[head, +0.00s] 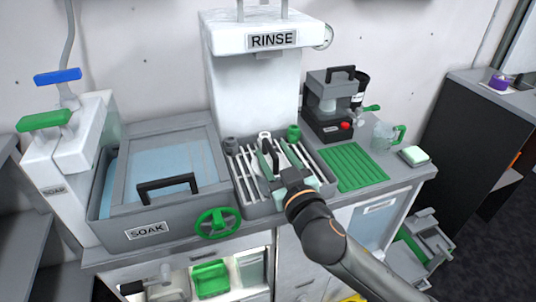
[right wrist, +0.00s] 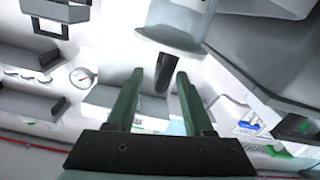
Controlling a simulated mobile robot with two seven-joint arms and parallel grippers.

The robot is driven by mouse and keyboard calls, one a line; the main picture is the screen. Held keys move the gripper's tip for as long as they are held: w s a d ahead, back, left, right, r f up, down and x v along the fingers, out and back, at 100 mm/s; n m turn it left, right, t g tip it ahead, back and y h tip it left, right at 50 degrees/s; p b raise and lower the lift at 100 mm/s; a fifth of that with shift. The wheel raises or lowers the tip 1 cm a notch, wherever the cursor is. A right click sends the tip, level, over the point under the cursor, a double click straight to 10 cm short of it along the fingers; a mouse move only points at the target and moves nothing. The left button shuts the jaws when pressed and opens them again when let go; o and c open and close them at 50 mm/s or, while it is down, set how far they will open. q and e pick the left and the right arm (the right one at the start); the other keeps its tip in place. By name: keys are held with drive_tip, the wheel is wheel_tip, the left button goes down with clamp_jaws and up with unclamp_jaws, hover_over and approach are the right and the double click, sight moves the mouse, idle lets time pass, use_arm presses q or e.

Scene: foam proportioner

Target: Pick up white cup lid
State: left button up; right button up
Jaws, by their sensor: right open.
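My right gripper (head: 276,158) is over the slatted rinse rack in the head view, its dark green fingers apart. The right wrist view also shows the two fingers (right wrist: 157,100) spread, with a dark cylinder (right wrist: 162,75) visible in the gap beyond them; I cannot tell that they touch it. A small white ringed piece (head: 264,136) shows at the back of the rack, just beyond the fingertips. I cannot tell whether it is the white cup lid. My gripper hides part of the rack. My left gripper is not in view.
The white RINSE unit (head: 254,75) rises behind the rack. The grey SOAK basin (head: 110,225) is to the left. A green ridged mat (head: 353,167), a coffee machine (head: 333,108) and a clear jug with a green handle (head: 384,136) are to the right.

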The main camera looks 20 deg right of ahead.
drive_tip(key=shift+s, duration=0.1)
clamp_jaws()
idle(0.3)
